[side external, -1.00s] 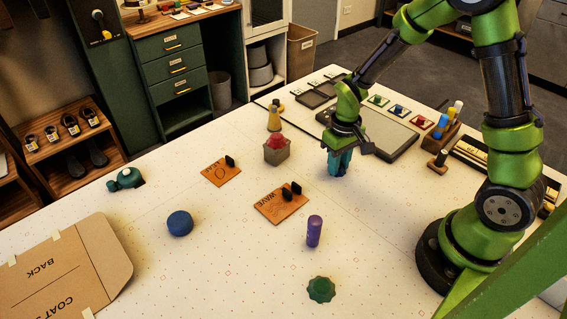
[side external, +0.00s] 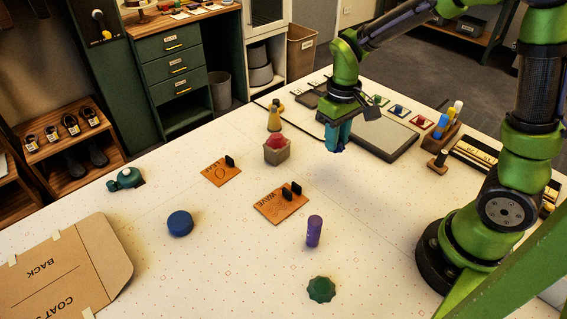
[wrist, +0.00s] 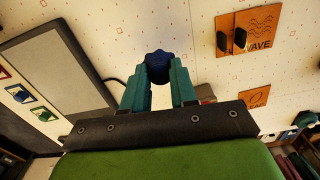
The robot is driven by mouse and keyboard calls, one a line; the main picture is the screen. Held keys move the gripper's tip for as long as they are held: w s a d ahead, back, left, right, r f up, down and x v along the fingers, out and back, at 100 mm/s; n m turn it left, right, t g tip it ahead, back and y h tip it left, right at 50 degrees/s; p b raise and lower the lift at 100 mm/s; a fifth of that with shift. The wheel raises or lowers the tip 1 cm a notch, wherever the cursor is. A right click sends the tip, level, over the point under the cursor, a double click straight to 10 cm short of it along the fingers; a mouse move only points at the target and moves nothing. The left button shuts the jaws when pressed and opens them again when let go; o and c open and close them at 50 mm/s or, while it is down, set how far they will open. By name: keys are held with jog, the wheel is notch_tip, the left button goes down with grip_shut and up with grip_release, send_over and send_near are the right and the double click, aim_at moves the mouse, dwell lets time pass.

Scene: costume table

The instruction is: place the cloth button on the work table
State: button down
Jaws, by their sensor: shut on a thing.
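My gripper (side external: 338,146) is shut on a small dark blue rounded piece with a faceted edge (wrist: 158,64), which I take to be the cloth button. In the wrist view the piece sits between the tips of both teal fingers (wrist: 157,84). In the side view only a little of it shows under the fingertips (side external: 338,151). The gripper holds it above the white, dotted work table (side external: 240,255), apart from the surface, left of the grey mat.
The grey mat (side external: 384,140) lies right of my gripper. A box with a red top (side external: 277,150), two orange cards (side external: 281,205) (side external: 221,172), a purple cylinder (side external: 314,231), a blue disc (side external: 180,223) and a green faceted piece (side external: 321,290) stand around. The table's middle has free room.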

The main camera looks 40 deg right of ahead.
jog(key=shift+n, duration=0.6)
jog(key=s+a+f, duration=0.1)
jog(key=s+a, duration=0.1)
jog(key=a, duration=0.7)
jog(key=s+a+f, duration=0.2)
jog(key=s+a, duration=0.1)
jog(key=a, duration=0.6)
jog(key=s+a+f, duration=0.1)
jog(key=s+a, duration=0.2)
jog(key=a, duration=0.6)
jog(key=shift+a+f, duration=0.2)
jog(key=shift+s+a+m, duration=0.1)
jog(key=shift+a+m, duration=0.25)
jog(key=shift+m, duration=0.05)
jog(key=shift+a+m, duration=0.1)
jog(key=shift+m, duration=0.6)
jog(key=shift+w+a, duration=0.25)
jog(key=shift+w, duration=0.15)
send_over(186, 268)
jog(key=shift+f, duration=2.5)
